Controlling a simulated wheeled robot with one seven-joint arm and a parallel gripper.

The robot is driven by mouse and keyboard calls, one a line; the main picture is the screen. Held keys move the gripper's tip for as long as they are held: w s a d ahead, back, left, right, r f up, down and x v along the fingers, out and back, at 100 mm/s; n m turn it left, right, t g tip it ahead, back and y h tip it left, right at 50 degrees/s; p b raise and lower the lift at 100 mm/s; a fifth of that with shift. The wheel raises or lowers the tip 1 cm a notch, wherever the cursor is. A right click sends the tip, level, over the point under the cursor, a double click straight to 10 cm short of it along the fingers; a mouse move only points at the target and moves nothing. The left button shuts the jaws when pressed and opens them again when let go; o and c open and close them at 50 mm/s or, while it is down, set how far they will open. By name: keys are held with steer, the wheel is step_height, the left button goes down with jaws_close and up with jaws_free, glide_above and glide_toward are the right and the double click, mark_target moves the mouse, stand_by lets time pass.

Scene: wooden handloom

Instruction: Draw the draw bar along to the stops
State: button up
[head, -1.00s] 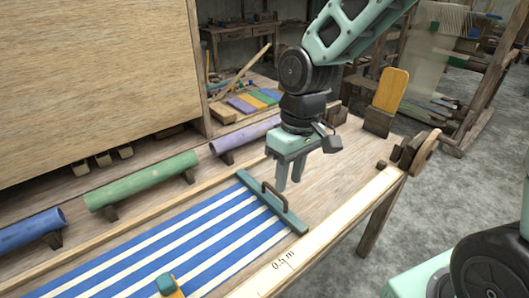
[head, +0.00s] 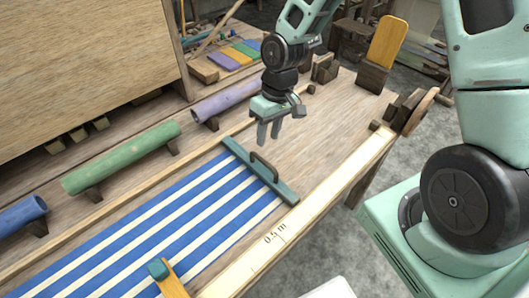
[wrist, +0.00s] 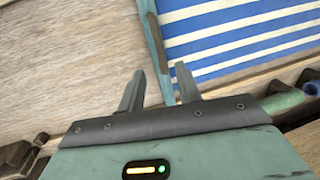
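The draw bar (head: 260,170) is a teal bar with a dark loop handle (head: 265,164). It lies across the right end of the blue-and-white striped cloth (head: 170,235) on the loom's wooden bed. In the wrist view the bar (wrist: 153,38) runs beside the cloth, with its handle (wrist: 158,38) on it. My gripper (head: 268,142) is open and empty, fingers pointing down, a little beyond the bar on the far side. In the wrist view its two fingers (wrist: 160,90) are spread, with nothing between them. No stops can be made out with certainty.
A pale measuring strip marked 0.5 m (head: 275,237) runs along the near edge. Green (head: 122,158) and purple (head: 222,102) rollers lie along the back. Dark wooden blocks (head: 400,110) and a yellow paddle (head: 387,40) stand at the right end. Bare bed lies right of the bar.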

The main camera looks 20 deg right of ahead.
mark_target(263, 159)
steer(key=f, duration=0.2)
steer(key=a+f, duration=0.1)
steer(key=f, duration=0.4)
steer(key=shift+s+a, duration=0.2)
steer(key=shift+s, duration=0.05)
steer(key=shift+d, duration=0.1)
jaws_close()
